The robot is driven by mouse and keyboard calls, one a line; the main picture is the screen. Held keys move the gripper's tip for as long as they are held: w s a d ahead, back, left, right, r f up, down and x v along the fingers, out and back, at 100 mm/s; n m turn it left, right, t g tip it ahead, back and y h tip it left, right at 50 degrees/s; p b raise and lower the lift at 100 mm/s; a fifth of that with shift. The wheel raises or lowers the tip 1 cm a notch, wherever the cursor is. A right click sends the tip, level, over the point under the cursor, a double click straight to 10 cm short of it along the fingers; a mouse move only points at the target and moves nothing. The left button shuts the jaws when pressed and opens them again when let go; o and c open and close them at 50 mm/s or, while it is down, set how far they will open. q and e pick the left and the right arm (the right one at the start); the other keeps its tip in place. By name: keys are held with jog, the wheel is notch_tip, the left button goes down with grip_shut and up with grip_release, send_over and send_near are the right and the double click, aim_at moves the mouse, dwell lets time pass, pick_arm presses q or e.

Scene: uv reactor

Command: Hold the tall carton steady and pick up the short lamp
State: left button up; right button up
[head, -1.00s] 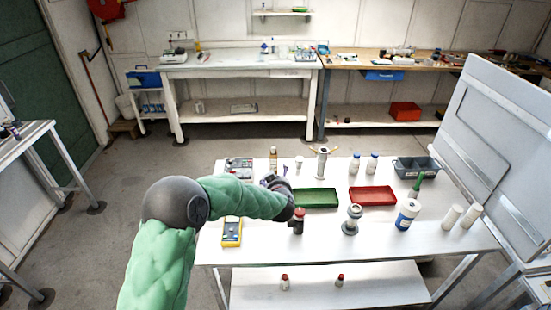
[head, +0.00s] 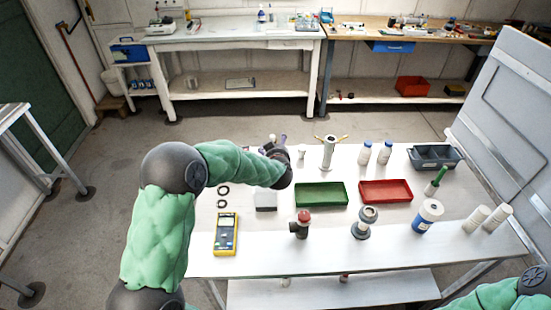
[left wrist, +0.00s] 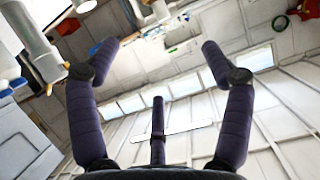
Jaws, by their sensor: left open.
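I cannot pick out the tall carton or the short lamp for certain. My left gripper (head: 276,144) is over the far left part of the white table, its fingers partly hidden behind my wrist. In the left wrist view my gripper (left wrist: 158,62) is open, with nothing between its spread purple fingers. Two white cylinders (head: 474,220) (head: 497,217) stand together at the table's right end. A small pale translucent box (head: 266,202) lies below my left wrist. My right arm enters at bottom right, its gripper out of frame.
On the table (head: 290,262) are a green tray (head: 321,195), a red tray (head: 386,192), a yellow meter (head: 226,235), a red-capped dark fitting (head: 300,226), a metal vessel (head: 330,153) and several bottles. A grey panel (head: 510,110) rises at the right. The front strip is mostly clear.

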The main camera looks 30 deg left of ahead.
pick_arm(q)
notch_tip(320, 180, down, 7)
jog(key=b, duration=0.6)
jog(key=b+x, duration=0.2)
jog(key=x, duration=0.9)
jog(key=shift+w+a+r+b, duration=0.15)
jog(key=shift+w+r+b, duration=0.15)
jog(key=shift+b, duration=0.1)
jog(key=c, duration=1.2)
jog(key=shift+c, duration=0.2)
